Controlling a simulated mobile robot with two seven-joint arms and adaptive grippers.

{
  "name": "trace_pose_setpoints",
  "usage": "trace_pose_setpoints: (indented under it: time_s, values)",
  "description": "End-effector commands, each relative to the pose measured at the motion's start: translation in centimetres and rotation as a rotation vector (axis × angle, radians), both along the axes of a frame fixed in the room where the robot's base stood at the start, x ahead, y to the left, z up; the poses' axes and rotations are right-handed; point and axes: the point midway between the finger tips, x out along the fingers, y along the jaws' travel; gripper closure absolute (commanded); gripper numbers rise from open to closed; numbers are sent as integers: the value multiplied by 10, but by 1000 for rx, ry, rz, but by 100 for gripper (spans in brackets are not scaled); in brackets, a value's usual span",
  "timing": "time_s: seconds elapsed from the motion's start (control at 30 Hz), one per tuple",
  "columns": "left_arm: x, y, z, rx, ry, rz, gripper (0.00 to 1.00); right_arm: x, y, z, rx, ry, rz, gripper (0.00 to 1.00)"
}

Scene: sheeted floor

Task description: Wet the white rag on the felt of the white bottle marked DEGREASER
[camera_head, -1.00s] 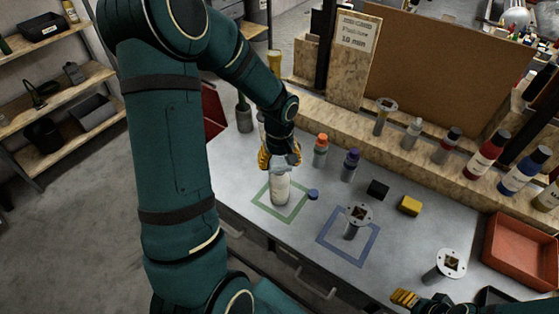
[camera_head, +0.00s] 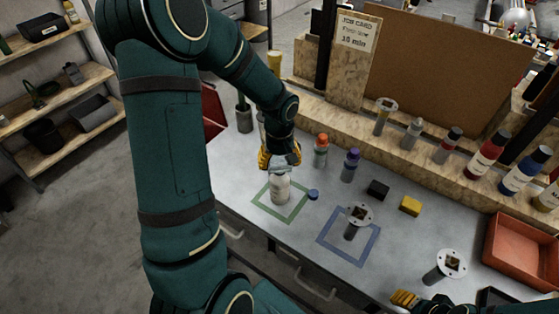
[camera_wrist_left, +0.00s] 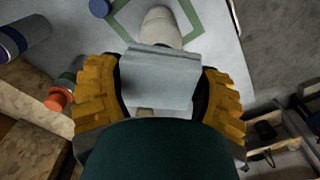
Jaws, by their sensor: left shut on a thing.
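My left gripper (camera_head: 279,158) is shut on a pale grey-white rag (camera_head: 281,163). In the left wrist view the rag (camera_wrist_left: 160,78) hangs folded between the yellow fingers. The white bottle (camera_head: 280,188) stands upright inside the green square outline, directly below the rag. In the left wrist view the bottle (camera_wrist_left: 160,28) shows just beyond the rag's edge. The rag hides its top, so I cannot tell whether they touch. No marking is readable on it. A small blue cap (camera_head: 313,194) lies to the bottle's right. My right gripper (camera_head: 405,298) shows only partly at the bottom edge.
Orange-capped (camera_head: 320,150) and purple-capped (camera_head: 350,165) bottles stand behind. A flanged metal part (camera_head: 357,218) stands in the blue square. A black block (camera_head: 377,189), a yellow block (camera_head: 410,205) and a red tray (camera_head: 520,252) are to the right.

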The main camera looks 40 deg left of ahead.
Motion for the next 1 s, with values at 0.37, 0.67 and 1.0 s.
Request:
trace_pose_setpoints:
  time_s: [0.37, 0.67, 1.0]
  values:
    - [-1, 0, 8, 0, 3, 0, 58, 0, 0, 6, 0, 0, 0, 45]
    - [0, 0, 30, -1, 1, -1, 58, 0, 0, 20, 0, 0, 0, 45]
    - [0, 0, 55, 1, 1, 0, 58, 0, 0, 35, 0, 0, 0, 45]
